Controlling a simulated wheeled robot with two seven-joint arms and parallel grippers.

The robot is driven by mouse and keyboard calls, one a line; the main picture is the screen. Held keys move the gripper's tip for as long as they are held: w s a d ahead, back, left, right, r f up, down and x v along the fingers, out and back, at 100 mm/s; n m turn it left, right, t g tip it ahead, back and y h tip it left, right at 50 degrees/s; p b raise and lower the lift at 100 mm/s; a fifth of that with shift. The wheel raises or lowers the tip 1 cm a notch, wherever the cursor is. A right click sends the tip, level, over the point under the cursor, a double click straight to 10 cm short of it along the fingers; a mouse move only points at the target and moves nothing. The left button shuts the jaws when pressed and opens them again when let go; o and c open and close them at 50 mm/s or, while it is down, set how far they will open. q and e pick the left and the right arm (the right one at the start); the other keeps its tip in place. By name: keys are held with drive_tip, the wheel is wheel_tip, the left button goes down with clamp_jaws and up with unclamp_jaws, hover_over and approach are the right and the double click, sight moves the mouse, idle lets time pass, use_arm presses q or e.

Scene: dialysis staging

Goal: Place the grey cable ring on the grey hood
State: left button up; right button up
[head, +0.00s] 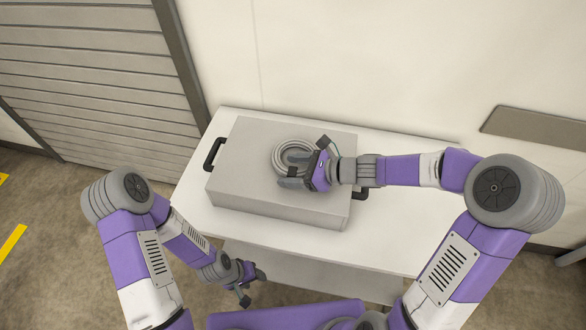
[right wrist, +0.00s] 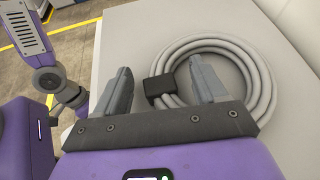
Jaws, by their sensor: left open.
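The grey cable ring (head: 279,154) lies flat on top of the grey hood (head: 240,150), right of the top's middle. In the right wrist view the ring (right wrist: 262,85) is a coil of several turns with a black clip (right wrist: 158,92) on its near left side. My right gripper (head: 303,165) is low over the ring's right side. In the right wrist view its fingers (right wrist: 162,82) are apart, one over the coil's opening and one outside the coil, with the clip between them. My left gripper (head: 251,283) is open and empty, below the table's front edge.
The hood stands on a white table (head: 385,215) and has black side handles, the left one (head: 214,154) clearly visible. The tabletop right of the hood is clear. A wall closes off the back, with a grey slatted shutter (head: 100,90) at left.

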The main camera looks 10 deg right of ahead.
drive_tip(key=p+v, duration=0.4)
drive_tip(key=v, duration=0.7)
drive_tip(key=shift+r, duration=0.2)
drive_tip(key=shift+s+d+r, duration=0.1)
drive_tip(key=shift+s+d, duration=0.05)
drive_tip(key=shift+d, duration=0.25)
